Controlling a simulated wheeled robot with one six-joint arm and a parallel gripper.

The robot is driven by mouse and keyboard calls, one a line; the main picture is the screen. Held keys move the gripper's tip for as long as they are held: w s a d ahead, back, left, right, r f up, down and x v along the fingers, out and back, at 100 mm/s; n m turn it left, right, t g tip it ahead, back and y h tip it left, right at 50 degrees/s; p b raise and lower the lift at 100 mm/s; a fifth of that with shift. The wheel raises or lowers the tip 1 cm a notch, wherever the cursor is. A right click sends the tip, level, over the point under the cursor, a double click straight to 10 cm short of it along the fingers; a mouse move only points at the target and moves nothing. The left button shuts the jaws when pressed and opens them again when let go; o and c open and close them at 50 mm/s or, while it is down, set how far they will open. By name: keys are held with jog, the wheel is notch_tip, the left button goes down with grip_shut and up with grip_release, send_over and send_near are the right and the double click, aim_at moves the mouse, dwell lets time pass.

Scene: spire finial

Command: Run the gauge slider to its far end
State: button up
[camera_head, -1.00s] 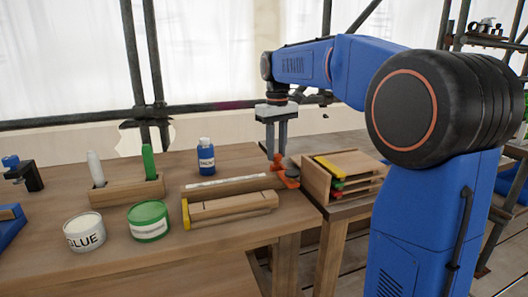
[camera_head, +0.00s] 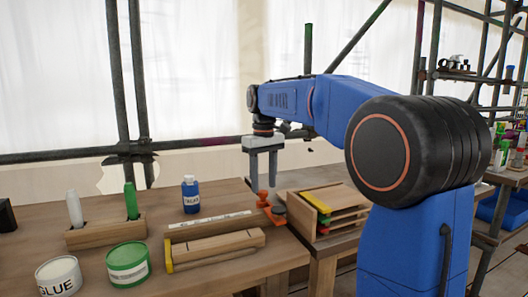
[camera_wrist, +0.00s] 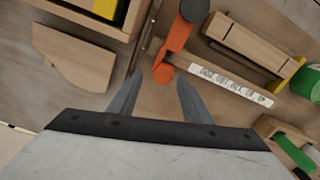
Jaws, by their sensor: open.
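My gripper (camera_head: 262,184) is open and empty, pointing down above the right end of the workbench. An orange piece with a round knob end (camera_head: 264,206) stands just below the fingertips, at the right end of a wooden bar with a white marked strip (camera_head: 210,219). In the wrist view the knob end of the orange piece (camera_wrist: 163,72) appears between the fingertips of my gripper (camera_wrist: 159,80); contact cannot be told. The marked strip (camera_wrist: 230,84) runs off to the right there. I cannot tell which part is the gauge slider.
A wooden block with a yellow end (camera_head: 215,249) lies in front of the bar. A blue bottle (camera_head: 190,194), a green tin (camera_head: 128,264), a glue tin (camera_head: 58,277) and a marker holder (camera_head: 105,233) stand left. A wooden rack (camera_head: 300,213) stands close on the right.

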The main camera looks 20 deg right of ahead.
notch_tip(320, 180, up, 16)
jog(key=shift+f, duration=0.15)
dwell(0.3)
dwell(0.4)
jog(key=s+a+f+m+t, duration=0.2)
jog(key=s+f+m+t, duration=0.1)
jog(key=s+f, duration=3)
notch_tip(320, 180, down, 2)
jog(key=shift+s+f+t, duration=0.1)
jog(key=shift+s+t, duration=0.25)
jog(key=shift+t, duration=0.55)
